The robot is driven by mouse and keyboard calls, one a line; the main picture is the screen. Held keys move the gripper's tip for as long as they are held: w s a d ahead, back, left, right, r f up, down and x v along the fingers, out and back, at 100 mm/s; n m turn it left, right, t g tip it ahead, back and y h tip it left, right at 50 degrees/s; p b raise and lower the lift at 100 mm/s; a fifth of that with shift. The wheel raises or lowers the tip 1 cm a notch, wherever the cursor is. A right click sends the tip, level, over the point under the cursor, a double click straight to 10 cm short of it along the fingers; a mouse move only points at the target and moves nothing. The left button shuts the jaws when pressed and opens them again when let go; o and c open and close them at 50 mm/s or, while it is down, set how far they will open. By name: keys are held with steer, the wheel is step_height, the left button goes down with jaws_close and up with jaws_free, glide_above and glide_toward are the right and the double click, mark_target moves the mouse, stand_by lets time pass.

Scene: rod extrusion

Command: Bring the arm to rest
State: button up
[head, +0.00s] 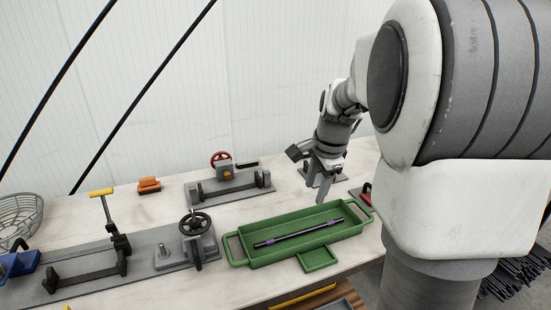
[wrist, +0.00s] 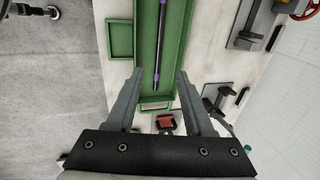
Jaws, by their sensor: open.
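My gripper (head: 320,184) hangs from my arm above the table, over the back edge of the green tray (head: 236,247). In the wrist view my gripper (wrist: 168,75) has its two fingers apart, with nothing between them. A dark rod (head: 299,234) with purple bands lies in the tray, clear of the fingers. The rod (wrist: 160,40) and the tray (wrist: 144,60) also show in the wrist view, below the gripper.
A fixture with a red handwheel (head: 221,160) stands at the back. A grey plate (head: 150,262) with a dark handwheel (head: 195,223) and a yellow-handled lever (head: 101,192) lies at the left.

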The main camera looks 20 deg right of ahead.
steer(key=s+a+r+n+t, duration=0.1)
steer(key=s+a+r+n, duration=0.1)
steer(key=s+a+n, duration=0.5)
steer(key=s+a+r+n+t, duration=0.1)
steer(key=s+a+r+n, duration=0.2)
steer(key=s+a+n, duration=0.4)
steer(key=shift+s+a+r+n+t, duration=0.3)
steer(key=shift+s+n, duration=1.5)
steer(key=shift+s, duration=1.25)
